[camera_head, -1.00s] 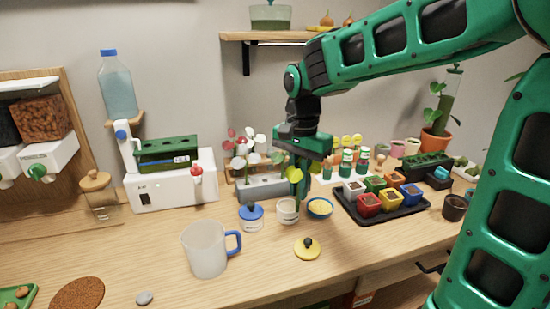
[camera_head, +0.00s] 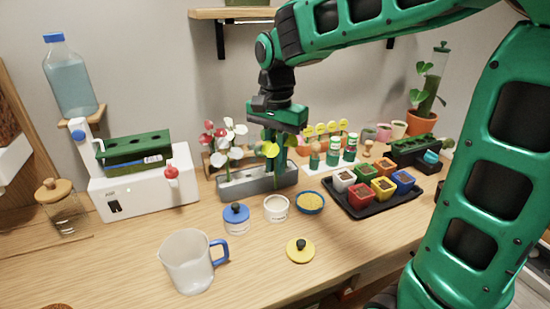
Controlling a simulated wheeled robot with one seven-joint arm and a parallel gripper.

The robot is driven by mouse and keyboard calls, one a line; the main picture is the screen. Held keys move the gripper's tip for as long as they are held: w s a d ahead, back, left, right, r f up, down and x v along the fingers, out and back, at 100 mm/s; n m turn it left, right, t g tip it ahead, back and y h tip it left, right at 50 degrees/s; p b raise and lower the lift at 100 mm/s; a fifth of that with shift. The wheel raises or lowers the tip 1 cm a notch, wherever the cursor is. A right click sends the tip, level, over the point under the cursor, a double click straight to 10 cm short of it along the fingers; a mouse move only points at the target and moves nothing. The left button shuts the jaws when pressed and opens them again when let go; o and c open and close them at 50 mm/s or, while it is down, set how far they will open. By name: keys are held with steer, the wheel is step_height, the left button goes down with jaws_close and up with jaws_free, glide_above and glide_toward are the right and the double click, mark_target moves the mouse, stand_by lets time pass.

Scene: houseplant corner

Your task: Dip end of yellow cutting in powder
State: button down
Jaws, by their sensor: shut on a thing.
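My gripper (camera_head: 276,150) is shut on the yellow cutting (camera_head: 267,149), whose yellow-green leaves show beside the fingers. It hangs in front of the grey trough of cuttings (camera_head: 235,188), above and behind the open white pot (camera_head: 276,214). The cutting's lower end is hard to make out against the fingers and trough. The white pot has a pale inside that may be powder, and the cutting appears apart from it. A yellow lid with a black knob (camera_head: 300,254) lies on the table in front. A blue bowl (camera_head: 310,209) of yellow grains stands just right of the pot.
A blue-lidded jar (camera_head: 236,219) stands left of the pot, with a clear mug (camera_head: 187,262) in front. A black tray (camera_head: 378,211) of coloured pots is at right. White and red cuttings (camera_head: 221,138) rise behind. The front tabletop is mostly free.

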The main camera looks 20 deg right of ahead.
mark_target(276, 182)
steer(key=shift+r, duration=0.35)
steer(key=shift+f, duration=2.95)
steer(key=shift+s+f, duration=0.1)
steer(key=shift+f, duration=0.5)
steer(key=shift+r, duration=0.1)
steer(key=shift+r, duration=3.5)
